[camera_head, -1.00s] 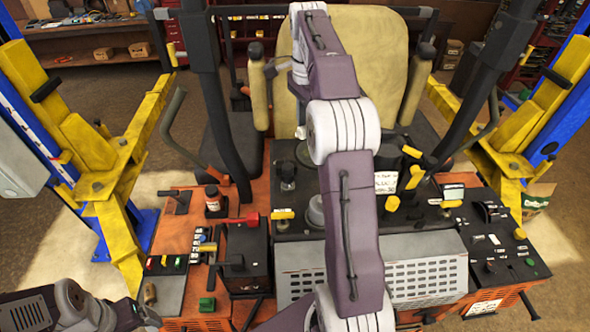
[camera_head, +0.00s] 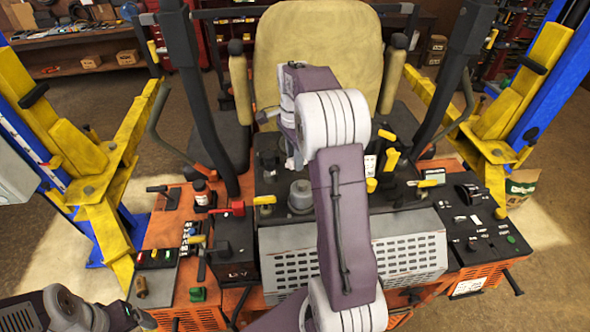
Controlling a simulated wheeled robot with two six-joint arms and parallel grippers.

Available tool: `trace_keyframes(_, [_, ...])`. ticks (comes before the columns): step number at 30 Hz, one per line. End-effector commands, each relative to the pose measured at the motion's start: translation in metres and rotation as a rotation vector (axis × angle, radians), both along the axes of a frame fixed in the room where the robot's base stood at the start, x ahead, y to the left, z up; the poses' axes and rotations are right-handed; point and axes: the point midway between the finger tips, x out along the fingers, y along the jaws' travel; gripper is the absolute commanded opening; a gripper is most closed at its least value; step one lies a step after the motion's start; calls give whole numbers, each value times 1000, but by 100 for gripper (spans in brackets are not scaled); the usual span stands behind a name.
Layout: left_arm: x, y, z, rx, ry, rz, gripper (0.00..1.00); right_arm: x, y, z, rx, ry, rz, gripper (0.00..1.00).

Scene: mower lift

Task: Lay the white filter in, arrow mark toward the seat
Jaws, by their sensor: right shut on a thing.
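My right arm rises through the middle of the camera_head view and bends down over the machine's dark top panel. My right gripper (camera_head: 294,158) is small and mostly behind its own wrist, in front of the seat (camera_head: 330,60). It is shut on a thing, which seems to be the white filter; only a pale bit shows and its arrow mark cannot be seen. The place where the filter lies cannot be made out behind the arm. My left gripper (camera_head: 138,317) is partly in view at the lower left, low beside the machine; its jaws are unclear.
Yellow-and-blue lift posts (camera_head: 85,160) stand on both sides. Dark upright bars and levers flank the seat. A red-handled tool (camera_head: 232,209), a small bottle (camera_head: 201,191) and a grey round cap (camera_head: 301,196) stand on the machine. A perforated grey panel (camera_head: 410,245) faces me.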

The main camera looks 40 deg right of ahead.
Motion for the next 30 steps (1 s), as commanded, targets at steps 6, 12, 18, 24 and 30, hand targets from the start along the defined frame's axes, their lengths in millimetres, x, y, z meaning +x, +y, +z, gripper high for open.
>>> trace_keyframes(6, [0,0,-30,0,0,0,83,0,0,-38,1,2,0,0])
trace_keyframes(12, [0,0,-36,0,0,0,83,0,0,-45,0,1,0,0])
trace_keyframes(18, [0,0,-37,0,0,0,83,0,0,-47,1,2,0,0])
trace_keyframes(24, [0,0,-38,0,0,0,83,0,0,-48,1,1,0,52])
trace_keyframes(30, [0,0,-38,0,0,0,83,0,0,-48,1,1,0,52])
